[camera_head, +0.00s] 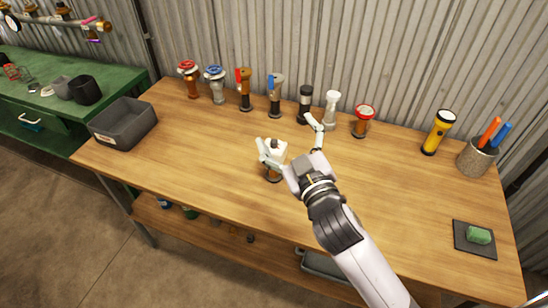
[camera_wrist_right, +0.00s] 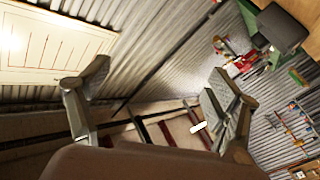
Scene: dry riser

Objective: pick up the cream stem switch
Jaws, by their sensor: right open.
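The pale, cream-coloured stem switch (camera_head: 331,108) stands upright near the back of the wooden bench, in the row along the wall, just right of a black-stemmed one. My right gripper (camera_head: 286,130) is above the middle of the bench with its fingers spread wide, left and in front of the cream stem switch. Its right finger appears close to the black and cream pieces in the picture; I cannot tell the depth gap. In the right wrist view the gripper (camera_wrist_right: 150,100) is open with nothing held, and no switch is seen there. My left gripper is not in view.
A dark-based piece (camera_head: 273,178) stands partly hidden by my gripper. The black-stemmed piece (camera_head: 305,103) and a red-topped one (camera_head: 364,115) flank the cream switch. A yellow torch (camera_head: 438,132) and pen cup (camera_head: 476,160) stand right, a grey bin (camera_head: 125,127) left. The front bench is mostly clear.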

